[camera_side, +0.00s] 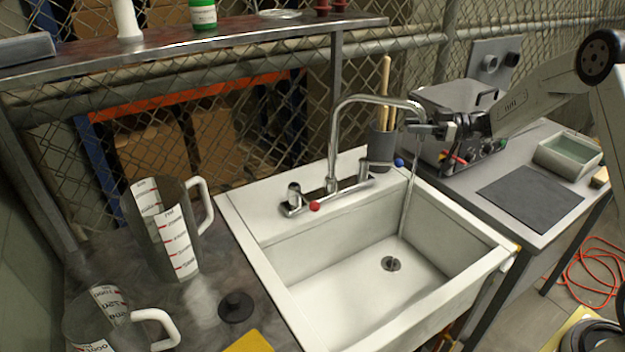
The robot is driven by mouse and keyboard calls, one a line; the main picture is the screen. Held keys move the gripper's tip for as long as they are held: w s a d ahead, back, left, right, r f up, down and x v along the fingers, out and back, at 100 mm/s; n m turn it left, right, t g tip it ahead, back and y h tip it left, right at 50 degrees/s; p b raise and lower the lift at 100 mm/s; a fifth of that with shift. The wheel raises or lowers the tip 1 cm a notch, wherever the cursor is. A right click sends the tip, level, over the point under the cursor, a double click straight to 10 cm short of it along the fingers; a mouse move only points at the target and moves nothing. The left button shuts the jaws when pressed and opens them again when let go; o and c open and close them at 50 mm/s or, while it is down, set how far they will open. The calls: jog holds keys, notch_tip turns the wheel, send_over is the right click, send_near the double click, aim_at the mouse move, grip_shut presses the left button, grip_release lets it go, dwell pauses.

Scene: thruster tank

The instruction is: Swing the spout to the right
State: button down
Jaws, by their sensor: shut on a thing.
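The chrome spout (364,99) arches up from the tap at the back of the white sink and reaches to the right. A thin stream of water falls from its end into the right part of the basin, beside the drain (390,264). My gripper (416,122) comes in from the right and is shut on the spout near its outlet end. The jaws partly hide the spout's tip. The tap has a red-marked handle (313,206) at left and a blue-marked handle (398,163) at right.
A grey holder (382,150) with wooden sticks stands behind the spout. A metal machine (455,108) stands behind my gripper. Measuring jugs (165,230) and a black plug (236,306) are on the left counter. A shelf (200,38) runs above. The basin (330,290) is clear.

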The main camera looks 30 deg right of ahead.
jog(key=shift+w+d, duration=0.15)
jog(key=shift+d, duration=0.1)
jog(key=shift+c, duration=2.2)
grip_release()
jog(key=v, duration=0.7)
jog(key=shift+s+d, duration=0.25)
jog(key=shift+d, duration=0.05)
